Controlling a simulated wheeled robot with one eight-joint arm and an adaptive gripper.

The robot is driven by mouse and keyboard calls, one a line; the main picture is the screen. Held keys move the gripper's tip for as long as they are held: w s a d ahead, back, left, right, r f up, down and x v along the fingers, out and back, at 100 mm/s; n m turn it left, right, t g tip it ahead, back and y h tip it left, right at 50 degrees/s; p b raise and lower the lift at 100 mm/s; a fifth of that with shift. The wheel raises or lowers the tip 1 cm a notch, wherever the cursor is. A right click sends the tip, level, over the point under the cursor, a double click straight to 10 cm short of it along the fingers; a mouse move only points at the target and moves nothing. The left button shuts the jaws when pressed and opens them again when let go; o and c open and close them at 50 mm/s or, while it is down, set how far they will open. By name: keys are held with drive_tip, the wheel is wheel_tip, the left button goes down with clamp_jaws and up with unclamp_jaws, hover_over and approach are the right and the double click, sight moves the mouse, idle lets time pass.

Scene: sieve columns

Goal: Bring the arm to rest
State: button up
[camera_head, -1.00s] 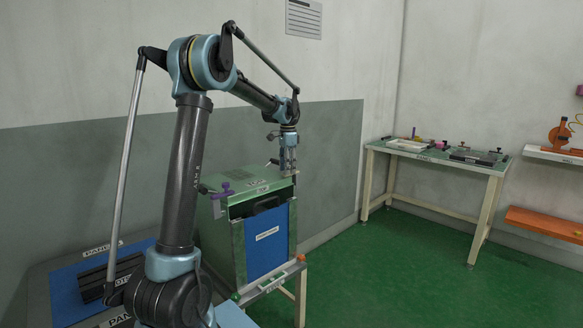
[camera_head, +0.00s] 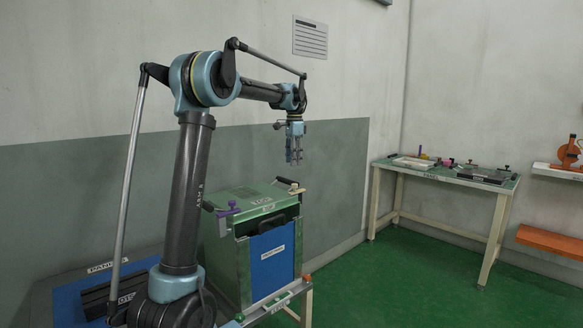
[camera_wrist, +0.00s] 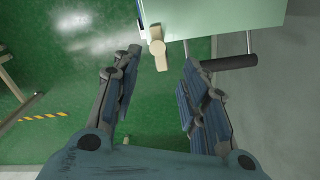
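My gripper (camera_head: 294,158) hangs fingers down in the air above the green-topped metal box (camera_head: 238,252). In the wrist view my gripper (camera_wrist: 158,95) has its two fingers spread well apart, with nothing between them. The corner of the box's pale green lid (camera_wrist: 215,18) shows beyond the fingertips. A tan latch or knob (camera_wrist: 157,45) and a dark bar handle (camera_wrist: 229,62) are at the lid's edge, apart from the fingers.
The box has a blue labelled front (camera_head: 272,262) and a purple clamp (camera_head: 228,209). A blue panel (camera_head: 75,298) lies at the lower left. A green-topped table (camera_head: 447,176) stands at the right by the wall. Green floor (camera_head: 400,280) is clear between.

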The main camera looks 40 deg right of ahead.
idle(0.6)
drive_tip(key=w+a+n, duration=0.3)
drive_tip(key=a, duration=0.6)
drive_tip(key=w+a+n, duration=0.2)
drive_tip(key=w+a, duration=0.2)
drive_tip(key=a, duration=0.6)
drive_tip(key=a+f+n, duration=0.3)
drive_tip(key=a+n, duration=0.2)
drive_tip(key=a, duration=1.3)
drive_tip(key=s+a+f+n+t, duration=0.1)
drive_tip(key=s+a+f+n, duration=0.5)
drive_tip(key=s+a+f, duration=0.3)
drive_tip(key=s+a+f+n+t, duration=0.1)
drive_tip(key=s+a+f+n, duration=0.6)
drive_tip(key=a, duration=1)
drive_tip(key=s+f, duration=0.3)
drive_tip(key=f, duration=0.3)
drive_tip(key=shift+s, duration=0.15)
drive_tip(key=shift+a, duration=0.1)
